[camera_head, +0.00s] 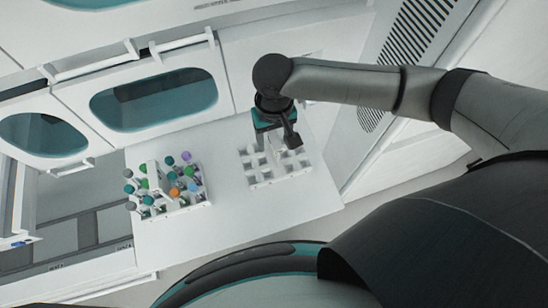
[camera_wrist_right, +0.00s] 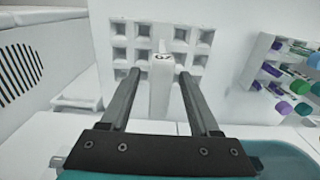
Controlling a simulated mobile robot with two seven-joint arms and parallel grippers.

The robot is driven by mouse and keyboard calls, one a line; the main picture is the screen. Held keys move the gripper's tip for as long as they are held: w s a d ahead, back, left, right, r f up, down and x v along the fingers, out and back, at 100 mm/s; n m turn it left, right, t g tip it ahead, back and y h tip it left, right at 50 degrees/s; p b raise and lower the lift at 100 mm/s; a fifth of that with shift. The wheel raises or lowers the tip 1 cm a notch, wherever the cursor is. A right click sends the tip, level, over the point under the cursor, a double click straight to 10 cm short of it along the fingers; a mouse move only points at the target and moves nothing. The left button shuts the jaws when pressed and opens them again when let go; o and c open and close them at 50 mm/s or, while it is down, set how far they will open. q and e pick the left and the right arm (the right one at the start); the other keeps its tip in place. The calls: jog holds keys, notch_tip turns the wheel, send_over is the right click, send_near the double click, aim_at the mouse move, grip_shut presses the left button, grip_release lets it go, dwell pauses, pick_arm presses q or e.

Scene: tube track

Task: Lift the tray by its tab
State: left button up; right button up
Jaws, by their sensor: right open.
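An empty white tray (camera_head: 283,181) with rows of square holes stands on the white worktop. It also shows in the right wrist view (camera_wrist_right: 130,43), where its upright tab (camera_wrist_right: 161,95) rises from the middle with a dark printed label on top. My right gripper (camera_head: 277,146) is over this tray. In the right wrist view my right gripper (camera_wrist_right: 158,75) is open, one finger on each side of the tab, with gaps visible on both sides. In the head view the gripper hides part of the tray and most of the tab. My left gripper is out of view.
A second white rack (camera_head: 184,212) with several coloured-capped tubes stands to the left; its tubes (camera_wrist_right: 298,85) show at the right in the wrist view. Cabinets with teal windows (camera_head: 155,98) line the back. The worktop (camera_head: 240,225) in front is clear.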

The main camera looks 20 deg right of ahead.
grip_shut()
dwell(0.5)
